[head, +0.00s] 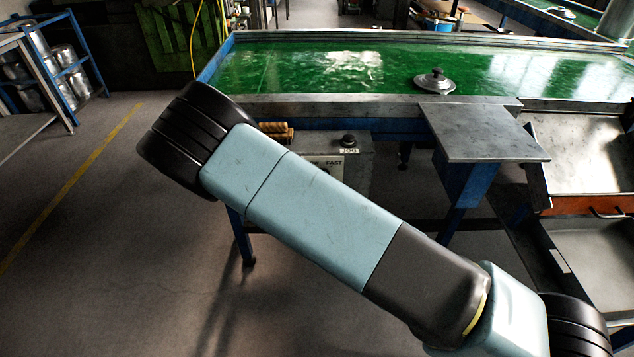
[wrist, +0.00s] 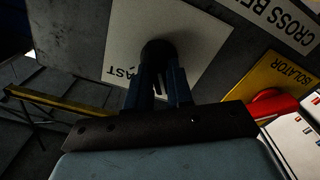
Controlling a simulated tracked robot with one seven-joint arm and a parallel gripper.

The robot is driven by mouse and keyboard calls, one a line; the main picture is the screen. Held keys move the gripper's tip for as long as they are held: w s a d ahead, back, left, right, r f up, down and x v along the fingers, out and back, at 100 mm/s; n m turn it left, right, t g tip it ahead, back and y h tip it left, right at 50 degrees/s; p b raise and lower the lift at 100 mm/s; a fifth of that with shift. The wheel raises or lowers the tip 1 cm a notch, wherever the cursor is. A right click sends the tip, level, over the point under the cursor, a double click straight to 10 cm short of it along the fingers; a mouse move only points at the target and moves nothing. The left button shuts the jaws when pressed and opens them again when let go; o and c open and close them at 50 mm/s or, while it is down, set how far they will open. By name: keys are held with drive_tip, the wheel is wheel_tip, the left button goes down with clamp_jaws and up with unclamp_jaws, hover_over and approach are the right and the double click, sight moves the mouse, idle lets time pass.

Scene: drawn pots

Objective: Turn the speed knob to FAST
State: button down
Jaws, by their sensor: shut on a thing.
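The speed knob (wrist: 158,50) is a dark round knob on a white plate (wrist: 203,40) in the wrist view. The plate's lettering is upside down there and partly covered; "AST" can be read. My gripper (wrist: 158,82) is shut on the knob, one blue-black finger on each side. The knob's pointing direction is too dark to tell. In the head view the grey control box (head: 359,170) stands under the belt's near edge, with part of a "FAST" plate (head: 331,162) showing. My arm hides the speed knob and my gripper there.
Beside the knob plate in the wrist view are a "CROSS BELT" label (wrist: 287,25), a yellow "ISOLATOR" plate (wrist: 285,72) and a red handle (wrist: 270,104). In the head view, a black knob (head: 348,140) tops the box. A lid (head: 435,81) lies on the green belt (head: 300,68).

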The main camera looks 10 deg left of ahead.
drive_tip(key=shift+d+f+m, duration=0.1)
drive_tip(key=shift+d+m, duration=0.1)
drive_tip(key=shift+m, duration=3.65)
drive_tip(key=shift+d+f+m, duration=0.1)
drive_tip(key=shift+d+m, duration=0.05)
drive_tip(key=shift+m, duration=3.7)
drive_tip(key=c, duration=1)
unclamp_jaws()
drive_tip(key=shift+w+r, duration=0.1)
drive_tip(key=v, duration=1.4)
